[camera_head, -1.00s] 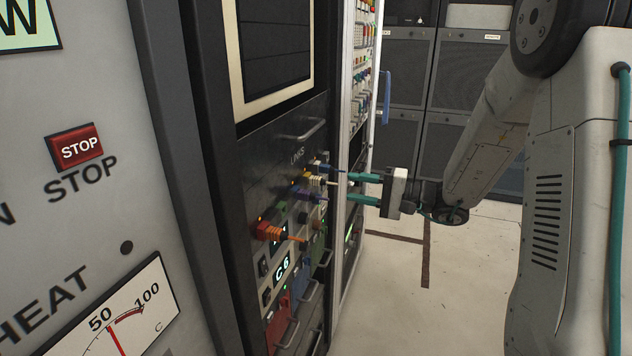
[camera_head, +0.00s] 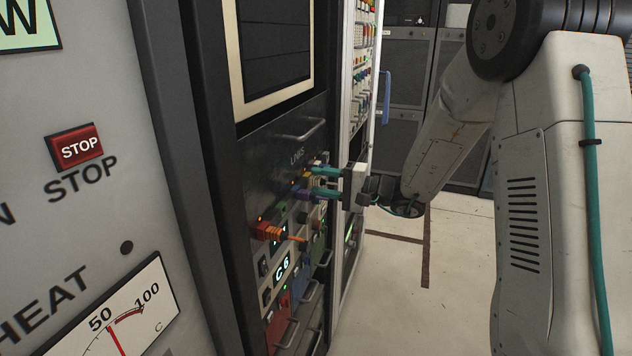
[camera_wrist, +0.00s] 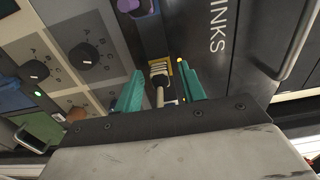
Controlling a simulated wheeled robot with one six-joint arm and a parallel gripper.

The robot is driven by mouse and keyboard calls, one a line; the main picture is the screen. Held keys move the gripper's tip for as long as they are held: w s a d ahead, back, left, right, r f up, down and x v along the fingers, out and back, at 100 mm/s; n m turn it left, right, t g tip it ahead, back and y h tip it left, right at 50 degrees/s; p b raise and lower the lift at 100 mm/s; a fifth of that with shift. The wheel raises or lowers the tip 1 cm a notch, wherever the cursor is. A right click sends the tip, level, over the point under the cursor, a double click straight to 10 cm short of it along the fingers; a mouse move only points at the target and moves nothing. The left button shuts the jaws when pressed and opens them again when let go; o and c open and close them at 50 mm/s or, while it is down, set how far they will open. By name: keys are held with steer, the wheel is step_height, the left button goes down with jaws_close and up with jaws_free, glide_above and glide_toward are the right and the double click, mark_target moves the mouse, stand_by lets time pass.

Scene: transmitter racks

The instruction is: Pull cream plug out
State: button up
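The cream plug (camera_wrist: 159,70) sits in a yellow-framed socket of the LINKS panel (camera_head: 272,165), its cable end pointing towards my wrist. My gripper (camera_wrist: 161,80) is open, with one teal finger on each side of the plug. A gap shows between the plug and each finger in the wrist view. In the head view my gripper (camera_head: 312,182) is up at the row of plugs, and its fingers largely hide the cream plug.
A purple plug (camera_wrist: 138,6) is close by in the same row. An orange plug (camera_head: 268,230) with a cable sticks out nearer the camera. Dial knobs (camera_wrist: 84,55) stand beside the row. A rack handle (camera_head: 298,132) juts out above. The floor (camera_head: 465,260) at right is clear.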

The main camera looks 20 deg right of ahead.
stand_by(0.8)
jaws_close()
steer(key=v, duration=0.6)
stand_by(1.0)
